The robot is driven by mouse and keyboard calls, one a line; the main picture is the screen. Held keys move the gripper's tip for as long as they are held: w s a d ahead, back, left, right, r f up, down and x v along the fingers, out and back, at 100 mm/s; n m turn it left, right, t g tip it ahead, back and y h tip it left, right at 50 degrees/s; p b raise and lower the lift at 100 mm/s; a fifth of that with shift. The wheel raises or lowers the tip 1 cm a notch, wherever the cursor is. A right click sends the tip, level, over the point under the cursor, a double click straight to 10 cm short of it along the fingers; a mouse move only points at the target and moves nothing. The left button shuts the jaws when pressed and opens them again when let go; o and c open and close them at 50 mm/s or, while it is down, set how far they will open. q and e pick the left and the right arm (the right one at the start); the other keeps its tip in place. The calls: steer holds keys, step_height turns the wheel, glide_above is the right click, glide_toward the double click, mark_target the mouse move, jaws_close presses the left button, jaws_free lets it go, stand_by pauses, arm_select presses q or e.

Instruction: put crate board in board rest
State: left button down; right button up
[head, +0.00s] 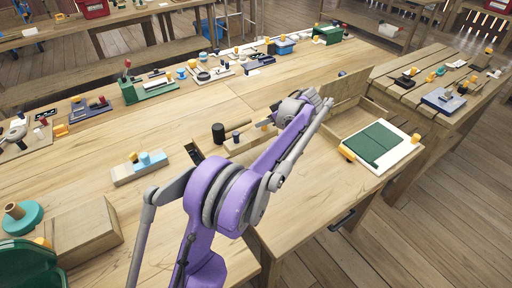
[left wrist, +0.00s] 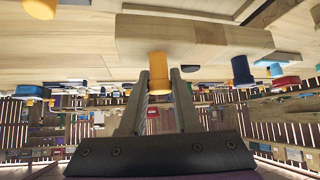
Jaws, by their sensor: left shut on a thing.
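The piece I take for the crate board is a pale wooden block (head: 240,141) with a yellow knob (head: 265,124), at the middle of the bench in the head view. In the left wrist view the same wooden piece (left wrist: 220,36) shows at the top, its yellow knob (left wrist: 157,68) between my fingers. My left gripper (left wrist: 159,100) is shut on that knob. In the head view my purple arm hides much of the piece. I cannot tell which thing is the board rest. My right gripper is not in view.
A black cylinder (head: 218,132) stands close to the held piece, with a dark gap in the bench beside it. A wooden box with a raised side (head: 350,92) and a green-and-white panel (head: 398,158) lie to the right. A block with blue and yellow parts (head: 128,174) lies left.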

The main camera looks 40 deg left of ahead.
arm_select(q)
step_height(320, 180, down, 8)
steer(key=shift+r, duration=0.25)
steer(key=c, duration=0.6)
jaws_free()
steer(key=shift+r, duration=0.1)
steer(key=v, duration=1.2)
steer(key=s+d+f+m+t+h, duration=0.1)
steer(key=s+d+f+m+h, duration=0.2)
steer(key=s+d+m, duration=0.3)
steer(key=s+d+f+m+t+h, duration=0.2)
steer(key=s+d+m, duration=0.4)
steer(key=s, duration=0.8)
steer(key=s+d+f+m+t+h, duration=0.2)
steer(key=s+d+f+m+h, duration=0.2)
steer(key=s+d, duration=0.3)
steer(key=shift+s+d+f+m, duration=0.1)
steer(key=shift+s+m, duration=0.35)
steer(key=shift+s, duration=0.6)
steer(key=shift+s+d+f+m, duration=0.15)
steer(key=shift+s+m, duration=0.3)
steer(key=shift+s, duration=0.55)
